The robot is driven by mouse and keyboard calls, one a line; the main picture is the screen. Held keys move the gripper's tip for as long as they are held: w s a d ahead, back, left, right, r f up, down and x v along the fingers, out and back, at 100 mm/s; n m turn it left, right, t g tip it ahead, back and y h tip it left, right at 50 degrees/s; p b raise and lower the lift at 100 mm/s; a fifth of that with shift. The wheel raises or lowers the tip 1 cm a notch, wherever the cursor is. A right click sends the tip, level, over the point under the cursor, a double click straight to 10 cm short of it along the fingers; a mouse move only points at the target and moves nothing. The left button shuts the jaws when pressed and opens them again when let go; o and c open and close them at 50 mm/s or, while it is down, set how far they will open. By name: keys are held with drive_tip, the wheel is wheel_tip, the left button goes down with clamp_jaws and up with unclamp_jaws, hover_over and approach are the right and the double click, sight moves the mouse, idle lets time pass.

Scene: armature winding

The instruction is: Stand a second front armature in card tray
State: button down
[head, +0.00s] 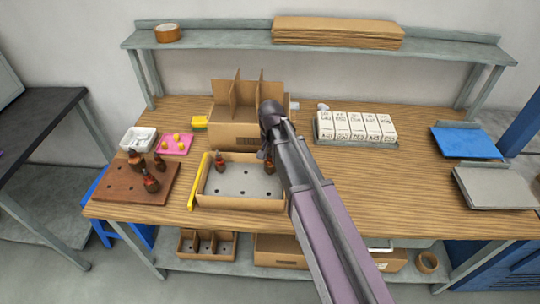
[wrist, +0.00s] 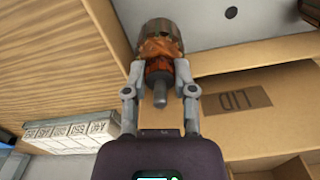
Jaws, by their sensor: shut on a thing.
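The card tray (head: 280,203) lies on the bench with a grey, holed floor. One brown-and-copper armature (head: 220,162) stands upright in its back left part. My gripper (wrist: 158,75) is shut on another armature (wrist: 161,42), with a finger on each side and the shaft end pointing towards the wrist camera. In the head view this armature (head: 269,166) shows at the tray's back right, partly hidden by my arm. I cannot tell whether it touches the tray floor. A brown board (head: 120,187) at the left holds armatures, including a front one (head: 151,183).
A divided carton (head: 235,130) stands right behind the tray. A yellow strip (head: 199,182) lies along the tray's left side. A pink mat (head: 174,145) and white bin (head: 138,138) are at left, white boxes (head: 355,126) at back right.

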drive_tip(key=shift+f, duration=0.25)
idle(0.3)
unclamp_jaws()
idle(0.7)
drive_tip(key=shift+r, duration=0.15)
drive_tip(key=shift+r+p, duration=4.8)
drive_tip(key=shift+r, duration=0.05)
